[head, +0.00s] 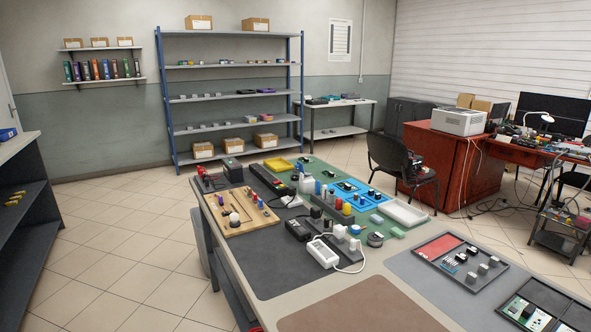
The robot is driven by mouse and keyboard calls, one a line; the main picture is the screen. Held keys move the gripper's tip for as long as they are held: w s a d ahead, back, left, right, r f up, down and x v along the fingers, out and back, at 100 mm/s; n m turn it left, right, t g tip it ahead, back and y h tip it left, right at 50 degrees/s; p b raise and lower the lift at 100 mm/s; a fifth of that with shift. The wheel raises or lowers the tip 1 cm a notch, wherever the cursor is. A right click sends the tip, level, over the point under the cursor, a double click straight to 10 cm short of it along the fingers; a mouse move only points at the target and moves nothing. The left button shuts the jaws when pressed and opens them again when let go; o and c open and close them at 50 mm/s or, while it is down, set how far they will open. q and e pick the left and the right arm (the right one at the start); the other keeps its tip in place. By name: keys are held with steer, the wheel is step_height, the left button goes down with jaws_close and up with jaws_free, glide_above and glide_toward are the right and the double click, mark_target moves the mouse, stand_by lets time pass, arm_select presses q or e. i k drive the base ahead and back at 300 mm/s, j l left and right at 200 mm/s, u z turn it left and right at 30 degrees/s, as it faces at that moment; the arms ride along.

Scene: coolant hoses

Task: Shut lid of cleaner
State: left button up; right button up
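No thing in the head view is plainly a cleaner with a raised lid. A small white box-shaped device (323,252) with a white cable lies on the dark mat of the long workbench. A larger white machine (459,121) stands on the red-brown cabinet at the right; its top looks flat and closed. I cannot tell whether either one is the cleaner. Neither of my grippers shows in the view.
The long workbench (290,322) holds a wooden board (236,222), blue trays, a white tray (403,213) and parts trays (461,262). A black chair (392,160) stands behind it. Blue-post shelving (236,93) is at the back wall. The floor at left is clear.

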mark_target(299, 165)
steer(key=z, duration=0.25)
steer(key=i+j+z, duration=0.15)
steer(key=z, duration=0.2)
steer(key=i+j+z, duration=0.1)
steer(key=j+z, duration=0.25)
steer(key=i+j+z, duration=0.1)
steer(key=j+z, duration=0.75)
steer(key=j, duration=0.95)
steer(key=j+z, duration=0.2)
steer(key=j, duration=0.9)
